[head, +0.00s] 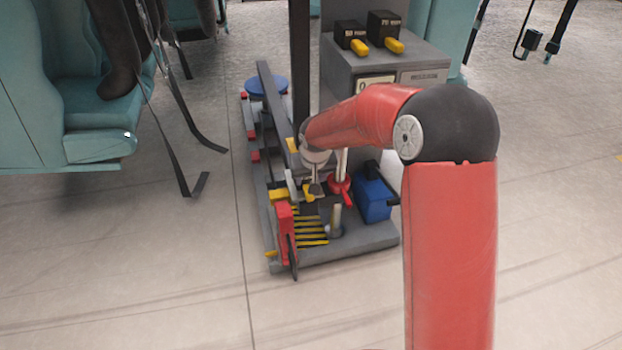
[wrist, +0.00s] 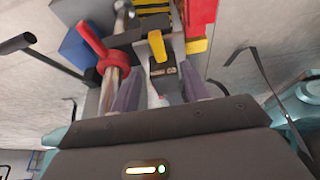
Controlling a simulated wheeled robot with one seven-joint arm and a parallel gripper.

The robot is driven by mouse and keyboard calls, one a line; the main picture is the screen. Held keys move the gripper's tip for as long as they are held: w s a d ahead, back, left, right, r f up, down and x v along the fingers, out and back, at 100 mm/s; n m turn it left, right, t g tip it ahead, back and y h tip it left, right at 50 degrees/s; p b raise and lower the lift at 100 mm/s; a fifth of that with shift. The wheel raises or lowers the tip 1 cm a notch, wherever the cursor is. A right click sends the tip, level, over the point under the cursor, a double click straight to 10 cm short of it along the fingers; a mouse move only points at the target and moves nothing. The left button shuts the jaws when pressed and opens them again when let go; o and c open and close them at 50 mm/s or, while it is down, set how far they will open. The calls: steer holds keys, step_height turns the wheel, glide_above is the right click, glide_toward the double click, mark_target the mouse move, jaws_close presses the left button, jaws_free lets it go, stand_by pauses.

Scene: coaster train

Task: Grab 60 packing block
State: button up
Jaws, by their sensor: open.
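A small black block (wrist: 163,74) with a yellow handle lies ahead of my gripper in the wrist view. Its light marking is too small to read, so I cannot tell whether it is the 60 packing block. My gripper (wrist: 159,84) is open, with one finger on each side of the near part of the block. No clear contact shows. In the head view my gripper (head: 315,186) points down over the machine base, and much of the block is hidden there. Two other black blocks with yellow handles, a left one (head: 351,37) and a right one (head: 384,29), sit on the grey cabinet.
A red-collared post (wrist: 103,60) stands close left of my gripper in the wrist view. A blue box (head: 373,197), a red upright part (head: 284,230) and a striped plate (head: 311,231) crowd the base (head: 355,246). Open floor (head: 150,270) lies left.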

mark_target(308, 197)
steer(key=x, duration=0.3)
steer(key=shift+a, duration=0.15)
steer(key=x, duration=0.2)
steer(key=b+x, duration=0.1)
steer(key=x, duration=0.3)
steer(key=shift+s+d+f, duration=0.1)
steer(key=shift+s+d, duration=0.2)
steer(key=shift+d, duration=0.1)
steer(key=shift+c, duration=0.4)
jaws_close()
